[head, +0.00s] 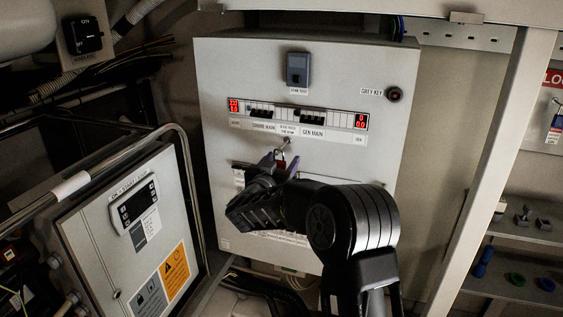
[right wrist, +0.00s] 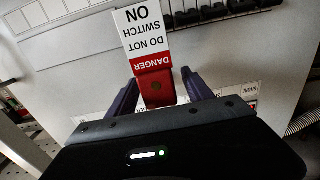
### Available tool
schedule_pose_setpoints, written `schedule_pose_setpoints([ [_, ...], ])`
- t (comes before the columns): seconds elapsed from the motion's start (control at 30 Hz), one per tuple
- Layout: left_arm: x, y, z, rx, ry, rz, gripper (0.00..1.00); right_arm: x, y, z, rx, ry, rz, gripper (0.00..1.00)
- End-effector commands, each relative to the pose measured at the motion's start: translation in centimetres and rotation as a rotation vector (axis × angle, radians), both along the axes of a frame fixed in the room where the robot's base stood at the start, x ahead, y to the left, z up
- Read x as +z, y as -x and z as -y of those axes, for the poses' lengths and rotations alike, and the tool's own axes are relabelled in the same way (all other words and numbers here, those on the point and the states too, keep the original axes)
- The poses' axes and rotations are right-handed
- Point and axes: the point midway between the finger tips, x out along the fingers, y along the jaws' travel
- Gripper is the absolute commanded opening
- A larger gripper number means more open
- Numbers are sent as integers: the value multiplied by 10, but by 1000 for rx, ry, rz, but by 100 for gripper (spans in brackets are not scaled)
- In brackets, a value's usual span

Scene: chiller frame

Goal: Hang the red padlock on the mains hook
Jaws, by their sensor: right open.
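The red padlock (head: 280,166) is at the front of the grey mains panel, below the breaker row. A small metal hook or shackle (head: 287,143) shows just above it; I cannot tell which. My right gripper (head: 282,161) is open around the padlock. In the right wrist view the padlock's red body (right wrist: 155,90) lies between the two separated fingers, with visible gaps beside it. A white and red "DANGER DO NOT SWITCH ON" tag (right wrist: 143,38) is at the padlock and hides its shackle. My left gripper is out of view.
A control box (head: 95,230) with a metal rail stands at the left. A post (head: 500,140) and shelves (head: 520,233) with small parts are at the right.

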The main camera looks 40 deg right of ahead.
Motion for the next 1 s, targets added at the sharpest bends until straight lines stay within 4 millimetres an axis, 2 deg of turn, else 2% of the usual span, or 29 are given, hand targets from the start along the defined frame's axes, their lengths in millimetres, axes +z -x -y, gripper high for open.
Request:
schedule_pose_setpoints([
  [0.27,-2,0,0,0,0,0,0,-1,2,-4,2,-2,-1,60],
  [0.7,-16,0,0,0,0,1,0,-2,38,-56,2,-1,-1,60],
  [1.0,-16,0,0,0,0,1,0,0,45,-64,0,0,0,60],
])
